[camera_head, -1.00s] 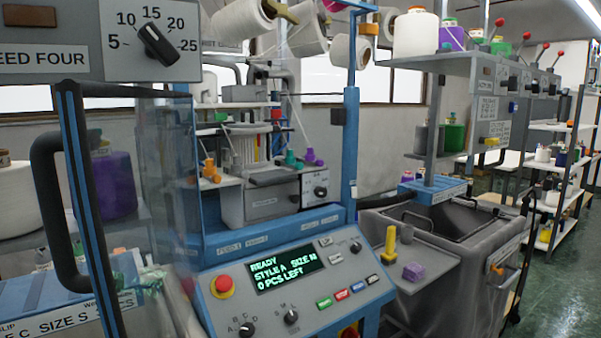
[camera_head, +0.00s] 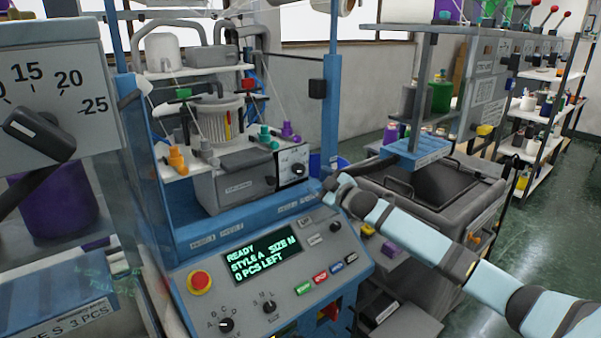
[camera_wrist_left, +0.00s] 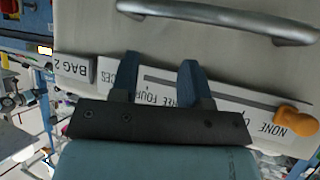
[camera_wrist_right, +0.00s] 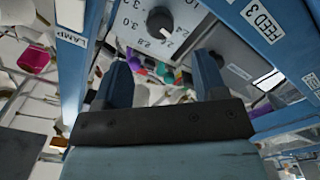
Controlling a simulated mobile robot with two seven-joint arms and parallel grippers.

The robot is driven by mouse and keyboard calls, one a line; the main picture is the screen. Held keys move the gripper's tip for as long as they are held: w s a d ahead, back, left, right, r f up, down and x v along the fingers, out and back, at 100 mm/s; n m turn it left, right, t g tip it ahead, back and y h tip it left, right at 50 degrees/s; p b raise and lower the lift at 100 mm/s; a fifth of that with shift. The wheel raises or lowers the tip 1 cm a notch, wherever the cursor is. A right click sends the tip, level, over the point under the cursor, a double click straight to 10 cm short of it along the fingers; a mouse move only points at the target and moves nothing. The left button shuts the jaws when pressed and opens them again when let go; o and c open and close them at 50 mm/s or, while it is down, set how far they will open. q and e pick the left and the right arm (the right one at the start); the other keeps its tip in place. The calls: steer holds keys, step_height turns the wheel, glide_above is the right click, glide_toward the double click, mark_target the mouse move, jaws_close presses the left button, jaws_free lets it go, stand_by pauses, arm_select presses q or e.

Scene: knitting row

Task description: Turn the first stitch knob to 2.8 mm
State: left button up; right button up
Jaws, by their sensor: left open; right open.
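The first stitch knob (camera_head: 298,169) is a small dark knob on the pale dial plate at the right of the grey carriage box. In the right wrist view a black knob (camera_wrist_right: 160,20) sits on a dial (camera_wrist_right: 130,30) with marks including 2.8 and 3.0; its exact setting is hard to read. My right gripper (camera_head: 328,184) is just below and right of the knob in the head view. Its fingers are apart and empty in the right wrist view (camera_wrist_right: 161,62), short of the knob. My left gripper (camera_wrist_left: 159,68) is open and empty, facing a pale labelled panel.
A control panel (camera_head: 275,275) with a red stop button (camera_head: 199,282) lies below the carriage. Yarn holders (camera_head: 178,158) stand left of the box. A blue frame post (camera_head: 332,90) rises just right of the knob. A dark-topped bin (camera_head: 430,180) stands behind my right arm.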

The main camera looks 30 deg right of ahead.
mark_target(302, 171)
steer(key=w, duration=0.3)
steer(key=w+b, duration=0.1)
steer(key=w, duration=0.5)
steer(key=shift+w+a+b, duration=0.15)
steer(key=shift+a+b, duration=0.2)
steer(key=shift+b, duration=0.05)
steer(key=c, duration=0.9)
